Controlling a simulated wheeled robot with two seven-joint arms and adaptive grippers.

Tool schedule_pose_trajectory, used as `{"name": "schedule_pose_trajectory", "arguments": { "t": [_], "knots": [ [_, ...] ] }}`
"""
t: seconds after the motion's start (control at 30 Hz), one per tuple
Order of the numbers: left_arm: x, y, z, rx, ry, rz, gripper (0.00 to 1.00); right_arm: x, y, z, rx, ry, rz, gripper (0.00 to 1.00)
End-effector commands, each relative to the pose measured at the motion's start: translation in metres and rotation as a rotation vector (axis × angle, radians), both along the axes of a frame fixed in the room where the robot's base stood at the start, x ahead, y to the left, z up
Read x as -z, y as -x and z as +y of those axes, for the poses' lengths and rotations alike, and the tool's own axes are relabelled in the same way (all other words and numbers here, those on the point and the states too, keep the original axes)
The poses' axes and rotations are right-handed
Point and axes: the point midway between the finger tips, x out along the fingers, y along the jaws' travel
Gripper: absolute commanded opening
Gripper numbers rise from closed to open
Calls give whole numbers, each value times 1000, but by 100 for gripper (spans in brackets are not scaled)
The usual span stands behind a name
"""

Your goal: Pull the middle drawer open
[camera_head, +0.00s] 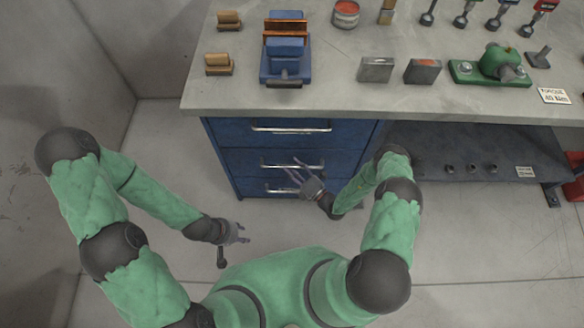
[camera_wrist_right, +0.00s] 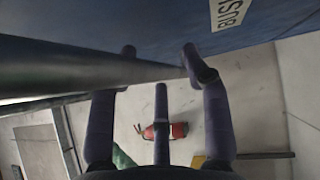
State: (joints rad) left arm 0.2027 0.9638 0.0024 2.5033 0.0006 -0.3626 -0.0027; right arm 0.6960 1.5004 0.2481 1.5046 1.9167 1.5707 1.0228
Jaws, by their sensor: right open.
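The blue cabinet under the workbench has stacked drawers with silver bar handles. The middle drawer (camera_head: 240,162) looks closed, and its handle (camera_head: 270,165) crosses its front. My right gripper (camera_head: 302,176) is open at the right part of this handle. In the right wrist view, a thick grey bar (camera_wrist_right: 80,72) runs between the spread fingers of my right gripper (camera_wrist_right: 160,72), with two fingertips beyond it and one finger below. I cannot tell whether they touch it.
The top drawer handle (camera_head: 290,129) is above and the bottom drawer handle (camera_head: 282,189) just below. The workbench top (camera_head: 330,98) overhangs the cabinet and carries a blue fixture (camera_head: 285,62) and several parts. A dark lower shelf (camera_head: 450,145) stands right. The floor (camera_head: 180,135) left is clear.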

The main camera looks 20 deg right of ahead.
Motion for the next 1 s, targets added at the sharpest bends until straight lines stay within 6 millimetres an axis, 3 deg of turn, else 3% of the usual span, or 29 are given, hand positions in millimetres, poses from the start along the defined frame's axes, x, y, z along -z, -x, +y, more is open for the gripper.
{"name": "schedule_pose_trajectory", "arguments": {
  "t": [0.4,0.43,0.6,1.0],
  "knots": [
    [2,0,0,0,0,0,40,-2,-7,4,0,0,0,49],
    [2,0,0,0,0,0,40,-2,-7,4,0,0,0,46],
    [2,0,0,0,0,0,40,-1,-7,4,0,0,0,0],
    [0,0,0,0,0,0,40,-1,4,7,2,-1,3,0]
  ]
}}
